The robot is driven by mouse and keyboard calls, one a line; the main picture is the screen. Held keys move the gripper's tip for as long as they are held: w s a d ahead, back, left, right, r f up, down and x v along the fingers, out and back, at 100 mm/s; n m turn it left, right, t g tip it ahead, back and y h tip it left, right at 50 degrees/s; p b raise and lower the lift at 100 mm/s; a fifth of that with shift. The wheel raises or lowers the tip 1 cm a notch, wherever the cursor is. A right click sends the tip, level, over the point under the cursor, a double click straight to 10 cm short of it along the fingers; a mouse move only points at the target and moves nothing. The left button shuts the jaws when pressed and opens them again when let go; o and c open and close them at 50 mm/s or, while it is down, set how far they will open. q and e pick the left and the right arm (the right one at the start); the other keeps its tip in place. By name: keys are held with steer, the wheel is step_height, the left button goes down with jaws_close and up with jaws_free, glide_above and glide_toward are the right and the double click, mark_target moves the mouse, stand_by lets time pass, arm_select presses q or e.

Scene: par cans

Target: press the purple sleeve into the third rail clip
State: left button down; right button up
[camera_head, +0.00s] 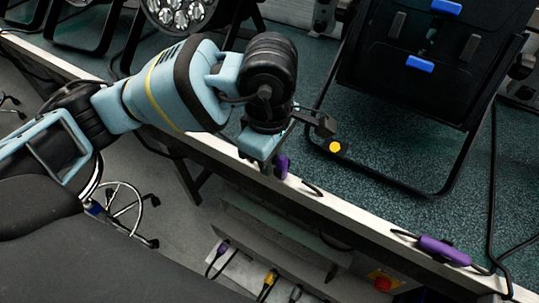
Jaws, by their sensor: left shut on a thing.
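My left gripper (268,160) is over the white rail (352,214) at the table's front edge, pointing down. It is shut on a purple sleeve (282,167), which shows mostly at the right side of the fingers. The fingers and wrist hide the rest of it and whatever rail part lies beneath. A black clip or hook (312,188) is on the rail just right of the gripper. Another purple sleeve (444,250) lies along the rail at the right, on a black cable. Which clip is the third I cannot tell. My right gripper is not in view.
Black par cans stand on the dark green table (390,180); a large one (430,60) with blue parts is at the right. A yellow-tipped part (335,147) is near my wrist.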

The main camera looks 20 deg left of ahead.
arm_select(q)
steer(key=shift+s+f, duration=0.15)
steer(key=shift+f, duration=0.3)
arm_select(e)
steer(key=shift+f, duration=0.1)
arm_select(q)
steer(key=c, duration=1.3)
jaws_free()
steer(key=shift+r, duration=0.1)
steer(key=shift+w+r, duration=0.2)
steer(key=shift+r, duration=0.2)
step_height(320, 180, up, 6)
steer(key=shift+f+p, duration=0.25)
steer(key=shift+p, duration=0.2)
steer(key=shift+r, duration=0.75)
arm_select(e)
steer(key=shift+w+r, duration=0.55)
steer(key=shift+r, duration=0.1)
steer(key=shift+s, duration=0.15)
